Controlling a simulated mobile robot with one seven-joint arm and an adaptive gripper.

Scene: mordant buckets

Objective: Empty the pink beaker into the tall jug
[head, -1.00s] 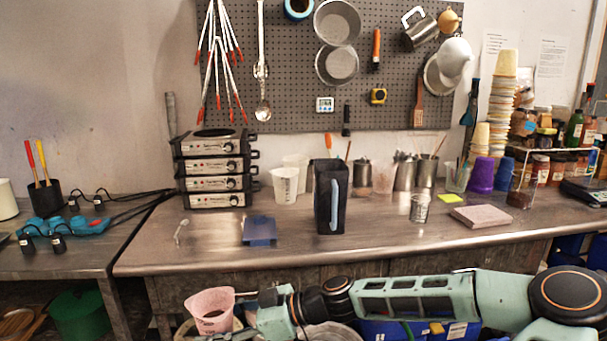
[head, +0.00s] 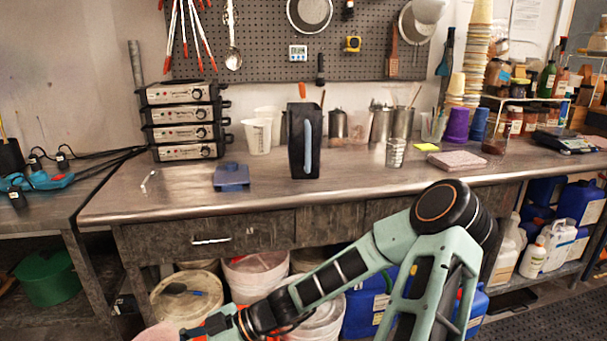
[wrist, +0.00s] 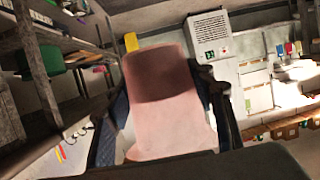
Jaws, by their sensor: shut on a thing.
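The pink beaker (head: 158,333) is at the bottom left of the head view, mostly cut off by the picture edge. In the wrist view the beaker (wrist: 165,125) fills the middle, with a darker reddish band that looks like its contents. My gripper (head: 205,326) is shut on the beaker; in the wrist view its dark fingers (wrist: 162,90) lie on both sides of it. The tall jug (head: 296,145), black with a light blue handle, stands upright on the metal bench, above and right of my gripper in the head view. Its inside is hidden.
A blue flat object (head: 231,176) lies on the bench (head: 185,200) left of the jug. White beakers (head: 257,136) stand behind it; a small glass (head: 395,153) is to the right. Stacked hotplates (head: 183,133) are at left. Buckets (head: 187,298) sit under the bench. The bench front is mostly clear.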

